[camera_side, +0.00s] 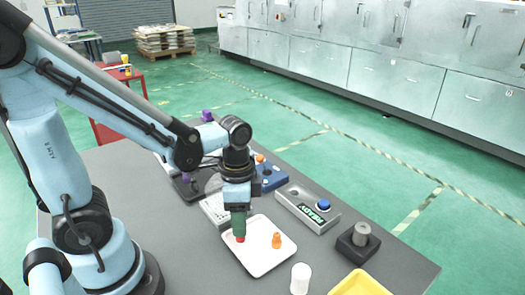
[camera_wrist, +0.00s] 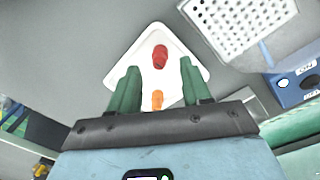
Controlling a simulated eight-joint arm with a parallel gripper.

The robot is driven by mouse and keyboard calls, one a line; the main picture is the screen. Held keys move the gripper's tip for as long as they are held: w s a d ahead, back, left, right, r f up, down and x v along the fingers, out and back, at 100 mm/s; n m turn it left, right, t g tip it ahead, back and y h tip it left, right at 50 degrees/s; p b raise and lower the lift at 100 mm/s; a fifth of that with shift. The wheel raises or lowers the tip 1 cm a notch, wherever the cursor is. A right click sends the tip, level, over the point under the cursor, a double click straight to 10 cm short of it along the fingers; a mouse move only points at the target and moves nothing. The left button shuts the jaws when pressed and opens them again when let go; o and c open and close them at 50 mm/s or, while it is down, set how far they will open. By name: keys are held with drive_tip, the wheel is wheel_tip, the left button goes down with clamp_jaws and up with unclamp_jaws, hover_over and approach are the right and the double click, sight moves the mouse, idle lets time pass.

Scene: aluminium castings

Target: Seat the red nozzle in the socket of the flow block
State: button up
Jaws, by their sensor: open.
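The red nozzle (camera_side: 240,239) lies on a white tray (camera_side: 260,262), almost under my gripper's fingertips. It also shows in the wrist view (camera_wrist: 160,57), just beyond and between the tips. My gripper (camera_side: 239,230) points down over the tray, its green fingers apart with nothing held between them. In the wrist view, my gripper (camera_wrist: 159,70) is clearly open. An orange nozzle-like piece (camera_side: 277,240) stands on the same tray, right of the red one. I cannot tell for sure which block is the flow block; its socket is not clearly visible.
A grey box marked READY with a blue button (camera_side: 323,205) stands right of the tray. A dark block with a grey cylinder (camera_side: 361,234), a white cylinder (camera_side: 300,278) and a yellow bin (camera_side: 360,284) lie nearer. A perforated white plate (camera_wrist: 235,22) and blue unit (camera_wrist: 292,88) lie beside the tray.

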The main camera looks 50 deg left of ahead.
drive_tip(key=shift+f, duration=1.15)
clamp_jaws()
